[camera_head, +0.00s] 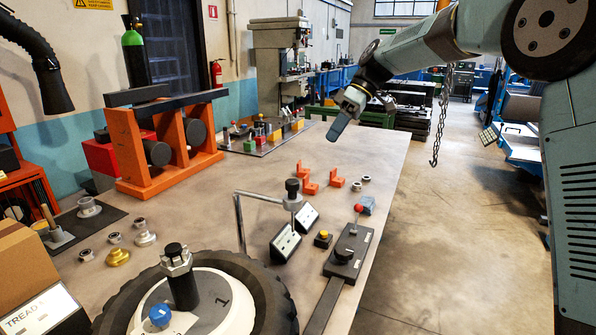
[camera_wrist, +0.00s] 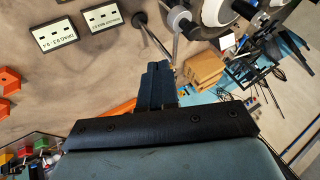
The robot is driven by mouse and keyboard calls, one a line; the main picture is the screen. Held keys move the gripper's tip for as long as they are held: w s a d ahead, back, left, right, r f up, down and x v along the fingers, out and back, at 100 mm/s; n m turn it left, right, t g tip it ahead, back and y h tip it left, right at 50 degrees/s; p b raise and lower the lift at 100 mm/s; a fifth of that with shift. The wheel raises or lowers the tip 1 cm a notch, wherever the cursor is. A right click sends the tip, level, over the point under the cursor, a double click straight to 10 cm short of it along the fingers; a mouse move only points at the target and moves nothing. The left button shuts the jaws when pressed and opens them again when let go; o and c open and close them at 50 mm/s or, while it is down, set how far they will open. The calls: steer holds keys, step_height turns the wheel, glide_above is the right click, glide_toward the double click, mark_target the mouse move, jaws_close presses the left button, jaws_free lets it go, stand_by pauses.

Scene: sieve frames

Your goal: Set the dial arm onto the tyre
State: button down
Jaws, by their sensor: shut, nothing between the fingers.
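The dial arm (camera_head: 239,218) looks like a thin bent metal rod. It runs left from a post with a black knob (camera_head: 292,186) and bends down near the tyre's far edge; I cannot tell whether its tip touches. The black tyre (camera_head: 275,292) lies flat at the table's front, around a pale hub (camera_head: 232,316) with a dark central post (camera_head: 181,285). My gripper (camera_head: 335,132) is shut and empty, high above the table's right side, well apart from the dial arm. Its closed fingers (camera_wrist: 160,72) show in the wrist view, with the rod (camera_wrist: 176,40) beyond them.
Two tilted readouts (camera_head: 285,243) (camera_head: 307,217) stand beside the post. A lever box (camera_head: 350,252) with a red knob and a yellow button box (camera_head: 323,239) are to the right. Orange blocks (camera_head: 308,183) lie farther back. An orange rack (camera_head: 130,150) stands back left. A chain (camera_head: 440,120) hangs right of the table.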

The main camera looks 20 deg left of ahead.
steer(key=shift+a+f, duration=0.1)
steer(key=shift+a, duration=0.3)
steer(key=shift+f, duration=0.1)
steer(key=s+a+f, duration=0.4)
steer(key=s+f, duration=0.3)
steer(key=s, duration=0.1)
steer(key=shift+s+a+f, duration=0.15)
steer(key=shift+a+f, duration=0.05)
steer(key=shift+f, duration=0.2)
